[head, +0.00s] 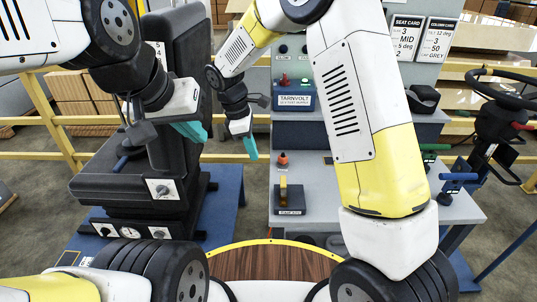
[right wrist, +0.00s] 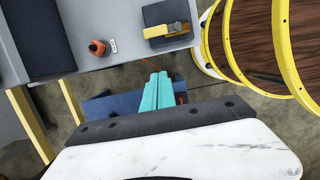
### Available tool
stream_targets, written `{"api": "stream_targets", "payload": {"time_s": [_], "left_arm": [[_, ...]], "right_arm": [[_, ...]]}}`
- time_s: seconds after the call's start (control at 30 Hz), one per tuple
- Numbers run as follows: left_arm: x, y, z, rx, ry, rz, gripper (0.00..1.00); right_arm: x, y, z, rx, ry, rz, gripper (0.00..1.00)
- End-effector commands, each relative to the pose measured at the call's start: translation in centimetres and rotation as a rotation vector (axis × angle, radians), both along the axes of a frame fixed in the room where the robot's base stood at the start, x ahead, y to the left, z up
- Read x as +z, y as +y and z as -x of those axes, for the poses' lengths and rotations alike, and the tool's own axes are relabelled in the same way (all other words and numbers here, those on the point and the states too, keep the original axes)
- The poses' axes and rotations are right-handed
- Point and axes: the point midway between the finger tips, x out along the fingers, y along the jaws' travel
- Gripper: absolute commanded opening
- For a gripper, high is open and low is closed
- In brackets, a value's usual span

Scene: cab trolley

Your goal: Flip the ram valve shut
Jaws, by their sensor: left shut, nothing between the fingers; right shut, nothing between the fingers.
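A dark box with a small label and an upright yellow lever (head: 283,188) stands on the grey bench top; I take it for the ram valve, but its label is too small to read. The yellow lever also shows in the right wrist view (right wrist: 166,31), at the top. My right gripper (head: 251,150) is shut and empty, apart from the lever, up and to its left in the head view. Its teal fingers also show in the right wrist view (right wrist: 158,92). My left gripper (head: 192,131) is shut and empty in front of the black seat.
An orange knob (head: 283,159) stands behind the lever box on the bench (head: 340,205). A blue Tarnvolt box (head: 295,97) sits further back. The black seat (head: 185,60) is at left, a steering wheel (head: 505,88) at right. Yellow rails (head: 60,120) run around.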

Motion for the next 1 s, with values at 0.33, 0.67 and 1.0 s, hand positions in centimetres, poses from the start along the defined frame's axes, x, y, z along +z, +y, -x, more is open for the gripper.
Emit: {"api": "stream_targets", "payload": {"time_s": [0.33, 0.67, 1.0], "left_arm": [[0.0, 0.0, 0.0, 0.000, 0.000, 0.000, 0.00], [0.0, 0.0, 0.0, 0.000, 0.000, 0.000, 0.00], [0.0, 0.0, 0.0, 0.000, 0.000, 0.000, 0.00]], "right_arm": [[-6.0, -1.6, 0.1, -0.002, 0.005, 0.004, 0.00], [-9.4, -4.9, 0.0, -0.004, 0.001, 0.001, 0.00], [-9.3, -6.4, 0.0, -0.002, 0.000, 0.000, 0.00]]}}
